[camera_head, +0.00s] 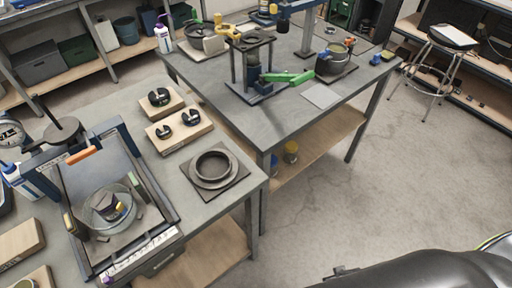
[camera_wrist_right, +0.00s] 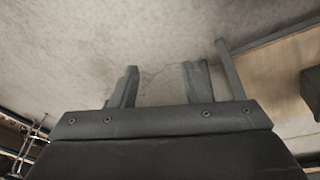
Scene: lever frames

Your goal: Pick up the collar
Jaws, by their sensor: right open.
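Small black split rings (camera_head: 159,97) sit on two pale wooden blocks on the near left workbench; they look like collars. The front block (camera_head: 179,139) bears two of them. A larger dark ring (camera_head: 213,168) lies on a square dark plate just right of the blocks. I cannot tell for sure which piece is the collar. My right gripper (camera_wrist_right: 162,70) is open and empty in the wrist view, over bare floor, away from all these pieces. In the head view only my dark right arm shows clearly, at the bottom right. My left gripper is not in view.
A framed tray (camera_head: 160,238) with a glass bowl stands on the near bench (camera_head: 240,192), left of the rings. The far bench (camera_head: 262,118) bears a press-like stand with a green lever (camera_head: 288,78) and a dark pot (camera_head: 334,66). A stool (camera_head: 440,65) stands at right. Open floor lies between.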

